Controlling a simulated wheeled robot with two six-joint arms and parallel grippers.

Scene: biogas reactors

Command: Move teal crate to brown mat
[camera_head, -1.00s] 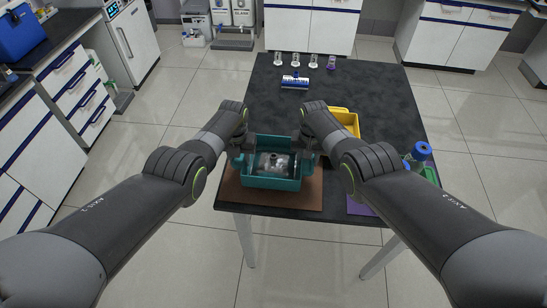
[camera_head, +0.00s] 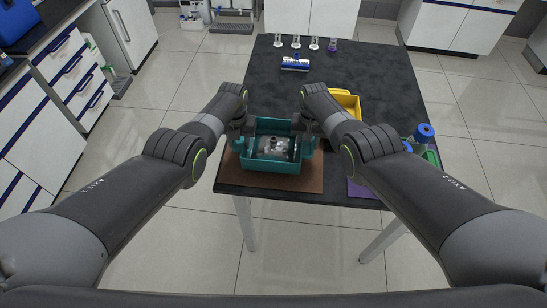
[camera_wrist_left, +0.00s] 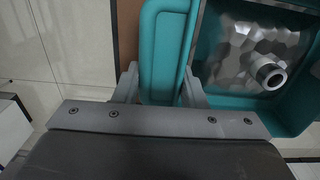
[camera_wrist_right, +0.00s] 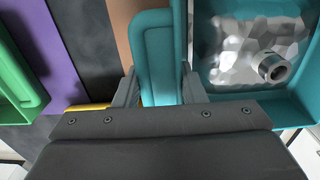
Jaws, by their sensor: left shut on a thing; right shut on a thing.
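The teal crate (camera_head: 268,166) is at the table's front edge, over the brown mat (camera_head: 311,184), with mat showing around it. I cannot tell whether it rests on the mat or hangs just above it. It holds a silvery faceted thing with a round metal neck (camera_wrist_left: 267,73). My left gripper (camera_head: 238,144) is shut on the crate's left handle (camera_wrist_left: 162,50). My right gripper (camera_head: 309,143) is shut on its right handle (camera_wrist_right: 160,60). The brown mat also shows beside the handle in the left wrist view (camera_wrist_left: 127,32) and the right wrist view (camera_wrist_right: 127,30).
A yellow crate (camera_head: 347,100) is behind my right arm. A purple mat (camera_head: 360,188), a green crate (camera_wrist_right: 14,82) and a blue-capped bottle (camera_head: 424,131) are at the right. A blue-and-white thing (camera_head: 295,63) and several small glass vessels stand at the back. The middle is clear.

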